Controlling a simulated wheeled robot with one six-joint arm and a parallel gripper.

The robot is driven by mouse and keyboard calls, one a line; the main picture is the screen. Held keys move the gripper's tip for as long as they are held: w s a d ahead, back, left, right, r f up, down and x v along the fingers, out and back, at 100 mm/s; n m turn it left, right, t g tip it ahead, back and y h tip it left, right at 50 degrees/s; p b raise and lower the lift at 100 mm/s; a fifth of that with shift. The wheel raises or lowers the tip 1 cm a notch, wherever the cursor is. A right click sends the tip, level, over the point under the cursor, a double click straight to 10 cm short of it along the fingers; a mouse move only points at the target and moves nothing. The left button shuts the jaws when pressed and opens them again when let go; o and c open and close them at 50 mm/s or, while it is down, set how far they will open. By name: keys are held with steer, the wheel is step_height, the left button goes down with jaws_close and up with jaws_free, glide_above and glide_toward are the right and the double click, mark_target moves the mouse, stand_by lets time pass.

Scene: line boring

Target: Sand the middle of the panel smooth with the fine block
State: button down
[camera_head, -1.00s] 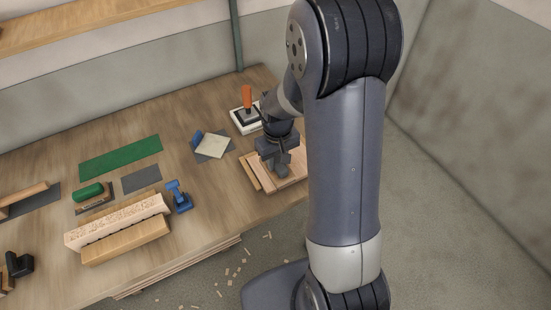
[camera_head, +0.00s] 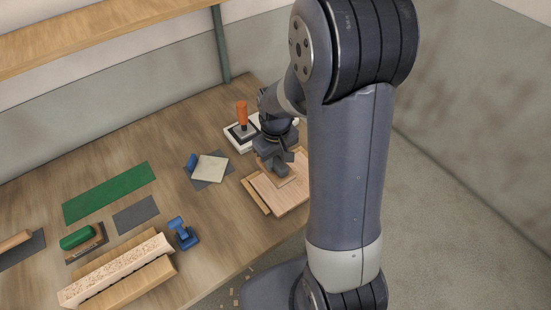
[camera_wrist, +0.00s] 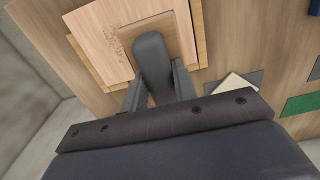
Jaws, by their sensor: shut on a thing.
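My gripper (camera_head: 277,164) is shut on the dark grey handle (camera_wrist: 152,62) of a sanding block. The block's flat tan base (camera_head: 287,181) shows under the fingers and appears to rest on the panel. The panel (camera_head: 283,202) is light wood, lying at the bench's right end with wooden strips along its edges. The block is over its rear part in the head view, and the front part is bare. The wrist view shows the panel (camera_wrist: 100,30) with small brown marks beside the base. My fingers hide part of the block.
Behind the panel stands an orange-handled tool (camera_head: 242,113) on a white tray (camera_head: 238,146). A cream sheet (camera_head: 210,168) and blue item lie left of it. A green-handled block (camera_head: 77,238), blue tool (camera_head: 183,233) and wood pieces (camera_head: 120,268) are farther left. A shelf (camera_head: 110,33) runs above.

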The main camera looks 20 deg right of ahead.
steer(key=shift+f+b, duration=2.3)
steer(key=shift+f, duration=0.6)
steer(key=shift+f, duration=0.2)
steer(key=shift+f+b, duration=0.4)
steer(key=shift+b, duration=0.1)
steer(key=shift+w+d+r, duration=0.1)
steer(key=shift+w+d, duration=0.3)
steer(key=shift+d, duration=0.9)
steer(key=shift+w+d+r, duration=0.1)
steer(key=shift+w+d, duration=0.35)
steer(key=shift+d, duration=0.8)
steer(key=shift+w+d+r, duration=0.1)
steer(key=shift+w+d, duration=0.3)
steer(key=shift+d, duration=0.9)
steer(key=shift+s+d+f, duration=0.1)
steer(key=shift+s+d, duration=0.1)
steer(key=shift+s, duration=0.45)
steer(key=shift+s+d+f, duration=0.1)
steer(key=shift+s+d, duration=0.05)
steer(key=shift+s, duration=0.5)
steer(key=shift+s+d, duration=0.2)
steer(key=shift+s, duration=0.45)
